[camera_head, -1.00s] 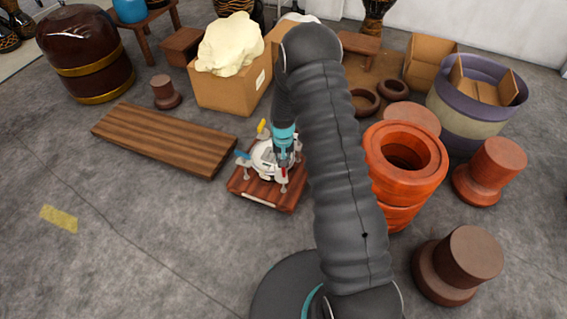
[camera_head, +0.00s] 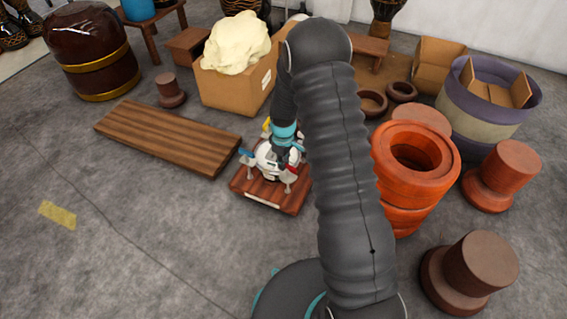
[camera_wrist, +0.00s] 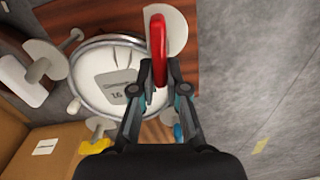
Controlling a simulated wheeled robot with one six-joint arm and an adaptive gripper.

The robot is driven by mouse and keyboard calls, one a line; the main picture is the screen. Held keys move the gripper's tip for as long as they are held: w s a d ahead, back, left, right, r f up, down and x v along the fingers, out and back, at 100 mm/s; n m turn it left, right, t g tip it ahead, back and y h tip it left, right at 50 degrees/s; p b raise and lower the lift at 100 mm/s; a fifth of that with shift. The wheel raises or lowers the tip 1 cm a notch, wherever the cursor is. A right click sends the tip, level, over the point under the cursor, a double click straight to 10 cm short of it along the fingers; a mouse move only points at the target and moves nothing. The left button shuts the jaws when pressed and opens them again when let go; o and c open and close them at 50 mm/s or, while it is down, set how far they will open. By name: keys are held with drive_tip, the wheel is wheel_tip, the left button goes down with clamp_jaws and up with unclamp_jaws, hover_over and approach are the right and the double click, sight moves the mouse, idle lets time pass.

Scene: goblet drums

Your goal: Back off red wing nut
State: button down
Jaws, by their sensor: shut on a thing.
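The red wing nut (camera_wrist: 158,40) stands upright between the fingertips of my gripper (camera_wrist: 160,72) in the wrist view. The fingers are shut on its near end. Behind it is a pale round disc, and beside it lies a white round drum-like fixture (camera_wrist: 100,72) with a grey label. In the head view the fixture (camera_head: 265,160) sits on a reddish wooden board (camera_head: 262,192), and my gripper is partly hidden by my arm. A blue wing nut (camera_wrist: 178,132) and a yellow wing nut (camera_wrist: 95,146) show near my gripper's base in the wrist view.
A cardboard box (camera_head: 225,92) with a cream lump stands behind the board. A long wooden plank (camera_head: 165,137) lies to the left. Orange stacked rings (camera_head: 405,185) and brown drum-shaped pieces stand to the right.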

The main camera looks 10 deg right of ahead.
sight(283, 175)
drive_tip(key=n, duration=0.3)
drive_tip(key=n+b, duration=0.1)
drive_tip(key=shift+s+a+n, duration=0.2)
drive_tip(key=shift+s+n, duration=0.1)
drive_tip(key=shift+n, duration=0.1)
drive_tip(key=shift+s+n+b, duration=0.15)
drive_tip(key=shift+n+b, duration=0.05)
drive_tip(key=shift+n, duration=0.9)
drive_tip(key=shift+s+n+b, duration=0.15)
drive_tip(key=shift+n+b, duration=0.05)
drive_tip(key=shift+n, duration=0.9)
drive_tip(key=c, duration=1.2)
unclamp_jaws()
drive_tip(key=shift+a, duration=0.1)
drive_tip(key=shift+r, duration=0.15)
wheel_tip(283, 175, up, 12)
drive_tip(key=shift+f, duration=0.1)
